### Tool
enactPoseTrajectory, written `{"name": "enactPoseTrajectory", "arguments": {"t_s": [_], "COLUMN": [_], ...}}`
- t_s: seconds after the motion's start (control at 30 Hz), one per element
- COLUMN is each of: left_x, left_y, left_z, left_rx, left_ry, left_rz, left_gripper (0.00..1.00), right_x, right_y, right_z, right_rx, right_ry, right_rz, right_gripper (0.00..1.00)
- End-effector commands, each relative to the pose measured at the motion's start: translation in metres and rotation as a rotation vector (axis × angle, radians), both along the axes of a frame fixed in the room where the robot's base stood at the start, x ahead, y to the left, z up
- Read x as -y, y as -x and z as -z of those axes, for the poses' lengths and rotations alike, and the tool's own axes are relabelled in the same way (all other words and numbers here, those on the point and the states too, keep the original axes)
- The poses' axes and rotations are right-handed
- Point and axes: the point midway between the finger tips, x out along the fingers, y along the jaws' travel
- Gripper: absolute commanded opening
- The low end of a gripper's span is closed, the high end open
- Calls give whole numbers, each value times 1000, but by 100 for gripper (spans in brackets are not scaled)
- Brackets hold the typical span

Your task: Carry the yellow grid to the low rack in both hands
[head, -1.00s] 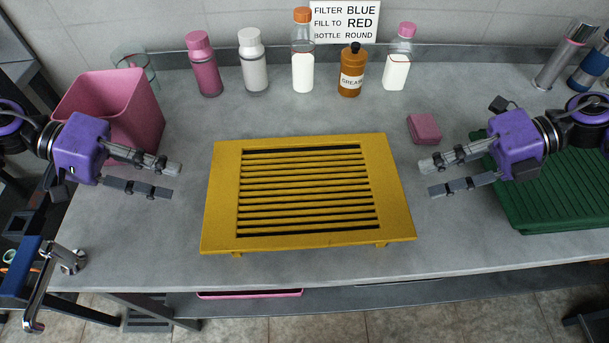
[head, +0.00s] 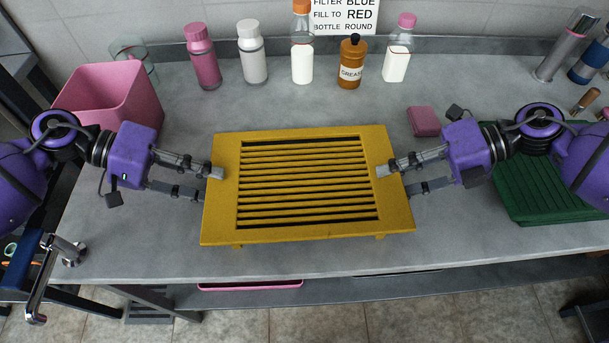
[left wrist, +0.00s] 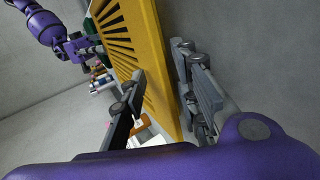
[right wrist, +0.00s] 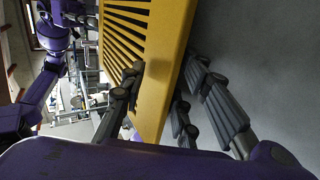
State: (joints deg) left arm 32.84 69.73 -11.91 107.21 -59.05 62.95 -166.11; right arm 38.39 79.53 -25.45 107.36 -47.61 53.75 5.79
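The yellow grid (head: 308,235) is a slatted frame lying level above the middle of the grey counter on short feet. My left gripper (head: 212,184) is around its left edge, one finger over the top and one going under. My right gripper (head: 394,180) is around the right edge the same way. Both grippers' fingers look spread, with the grid's edge between them in the left wrist view (left wrist: 168,85) and the right wrist view (right wrist: 160,90). The lower fingertips are hidden under the grid. I cannot tell which thing is the low rack.
A green ribbed tray (head: 528,205) lies at the right, partly behind my right arm. A pink bin (head: 125,95) stands at the left. Several bottles (head: 302,65) line the back wall. A pink block (head: 423,121) lies behind my right gripper. A tap (head: 45,275) is at the front left.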

Motion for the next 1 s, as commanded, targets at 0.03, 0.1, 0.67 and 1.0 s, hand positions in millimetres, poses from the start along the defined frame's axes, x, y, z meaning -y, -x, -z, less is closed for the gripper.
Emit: {"name": "enactPoseTrajectory", "arguments": {"t_s": [0.03, 0.1, 0.67, 1.0], "left_x": [0, 0, 0, 0], "left_y": [0, 0, 0, -1], "left_z": [0, 0, 0, -4], "left_rx": [0, 0, 1, 7], "left_ry": [0, 0, 0, 0], "left_rz": [0, 0, 1, 2], "left_gripper": [28, 28, 0, 0], "right_x": [0, 0, 0, 0], "right_y": [0, 0, 0, 0], "right_z": [0, 0, 0, -3], "right_rx": [0, 0, 0, 1], "right_ry": [0, 0, 1, 1], "right_rz": [0, 0, 0, 0], "right_gripper": [30, 30, 0, 0]}}
